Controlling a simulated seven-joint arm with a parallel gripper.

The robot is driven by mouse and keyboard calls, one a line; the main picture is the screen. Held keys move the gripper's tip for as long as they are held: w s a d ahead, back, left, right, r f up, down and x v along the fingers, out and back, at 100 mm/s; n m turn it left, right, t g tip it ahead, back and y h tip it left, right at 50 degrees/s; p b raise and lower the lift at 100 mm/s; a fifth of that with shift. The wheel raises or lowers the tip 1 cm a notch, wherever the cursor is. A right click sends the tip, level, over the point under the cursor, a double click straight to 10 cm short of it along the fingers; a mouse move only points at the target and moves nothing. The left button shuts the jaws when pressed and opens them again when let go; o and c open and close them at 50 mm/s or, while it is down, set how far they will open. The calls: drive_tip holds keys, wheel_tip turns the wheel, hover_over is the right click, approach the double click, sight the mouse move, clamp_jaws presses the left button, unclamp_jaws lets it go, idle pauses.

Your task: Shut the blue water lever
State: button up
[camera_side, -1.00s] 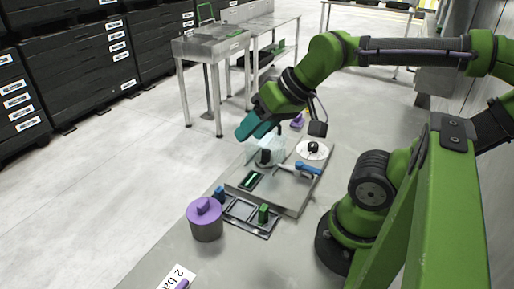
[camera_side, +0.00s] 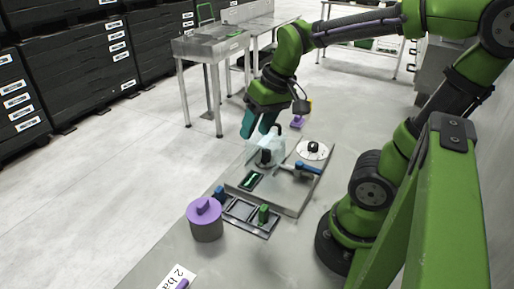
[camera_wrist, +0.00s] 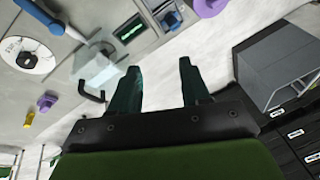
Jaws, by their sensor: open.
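The blue water lever (camera_side: 306,168) lies on the metal panel (camera_side: 290,200), on its right half in the side view, in front of the white dial. In the wrist view the blue lever (camera_wrist: 44,17) is at the top left corner, partly cut off. My gripper (camera_side: 258,130) is open and empty, above the far left edge of the panel, beside a clear cover. In the wrist view its two teal fingers (camera_wrist: 158,75) stand apart with nothing between them. The lever is to the right of my gripper in the side view, apart from it.
A clear cover (camera_side: 276,146) over a black knob stands near my fingers. The white dial (camera_side: 313,150) with a black knob is behind the lever. A purple-lidded canister (camera_side: 205,220) and a tray of coloured blocks (camera_side: 247,216) stand in front. A small display (camera_side: 251,180) is on the panel.

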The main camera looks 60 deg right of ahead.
drive_tip(key=d+f+n+g+h, duration=0.15)
drive_tip(key=d+g, duration=0.25)
drive_tip(key=d, duration=0.4)
drive_tip(key=n+g, duration=0.3)
drive_tip(key=g, duration=0.1)
approach(315, 169)
drive_tip(key=shift+m, duration=0.25)
drive_tip(key=x, duration=0.7)
drive_tip(key=shift+s+f, duration=0.1)
drive_tip(key=shift+f, duration=0.2)
clamp_jaws()
